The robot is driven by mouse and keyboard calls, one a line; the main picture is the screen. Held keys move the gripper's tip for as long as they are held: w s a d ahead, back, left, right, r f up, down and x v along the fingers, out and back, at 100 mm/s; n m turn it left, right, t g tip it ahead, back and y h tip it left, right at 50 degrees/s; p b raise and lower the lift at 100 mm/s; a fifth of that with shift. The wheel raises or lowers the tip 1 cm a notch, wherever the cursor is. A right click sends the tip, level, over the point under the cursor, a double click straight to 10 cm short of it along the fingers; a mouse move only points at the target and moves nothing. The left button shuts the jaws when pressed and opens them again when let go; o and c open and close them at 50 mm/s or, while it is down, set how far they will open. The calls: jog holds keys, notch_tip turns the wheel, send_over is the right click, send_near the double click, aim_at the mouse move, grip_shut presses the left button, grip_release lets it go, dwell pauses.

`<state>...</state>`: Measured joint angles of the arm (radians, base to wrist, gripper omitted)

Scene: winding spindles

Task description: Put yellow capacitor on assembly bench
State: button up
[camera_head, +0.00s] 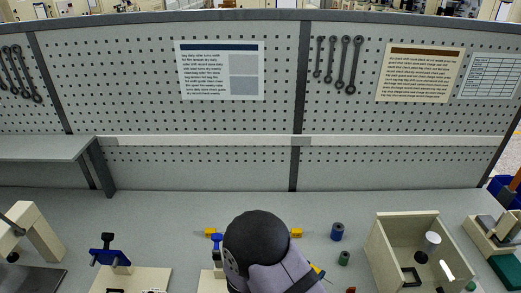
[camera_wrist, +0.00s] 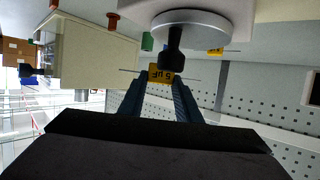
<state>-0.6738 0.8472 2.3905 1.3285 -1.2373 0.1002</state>
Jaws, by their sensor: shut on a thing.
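A yellow capacitor (camera_wrist: 160,74) with dark lettering and thin leads at both sides is between the fingertips of my gripper (camera_wrist: 158,84) in the wrist view. The gripper is shut on it. The capacitor is close to a black knob below a pale round disc; I cannot tell whether they touch. In the head view my arm hides the gripper, and a small yellow bit (camera_head: 319,271) shows at its right. Two other yellow pieces, one left (camera_head: 210,232) and one right (camera_head: 296,232) of my arm, are at the grey assembly bench (camera_head: 160,215).
An open cream bin (camera_head: 405,225) holding a few parts stands on the right. A dark blue spool (camera_head: 337,231) and a green spool (camera_head: 344,258) stand between it and my arm. A blue fixture (camera_head: 108,252) is at the left. The back of the bench is clear.

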jog(key=s+d+m+g+h, duration=0.2)
jog(key=d+m, duration=0.1)
jog(key=d, duration=0.5)
jog(key=w+a+n, duration=0.1)
jog(key=w+a, duration=0.1)
jog(key=w, duration=0.1)
jog(key=w+a+f+n+t+y+b, duration=0.1)
jog(key=w+a, duration=0.1)
jog(key=w, duration=0.1)
jog(key=w+a+n+t+y+b, duration=0.1)
jog(key=w+a, duration=0.1)
jog(key=w, duration=0.1)
jog(key=shift+w+f, duration=0.25)
jog(key=shift+f, duration=0.1)
jog(key=w+a+r+n+t+y+b, duration=0.4)
jog(key=w+a+n+y, duration=0.35)
jog(key=w+a, duration=0.5)
jog(key=w+a+r+n+g+y+b, duration=0.2)
jog(key=a+r+n+g+y+b, duration=0.3)
jog(key=a+n+y, duration=0.6)
jog(key=s+d+f+n+g+y+b, duration=0.3)
jog(key=d+f+g, duration=0.1)
jog(key=d+f, duration=0.1)
jog(key=shift+s+d+g, duration=0.25)
jog(key=shift+d+g, duration=0.05)
jog(key=shift+d, duration=0.45)
jog(key=shift+f, duration=0.1)
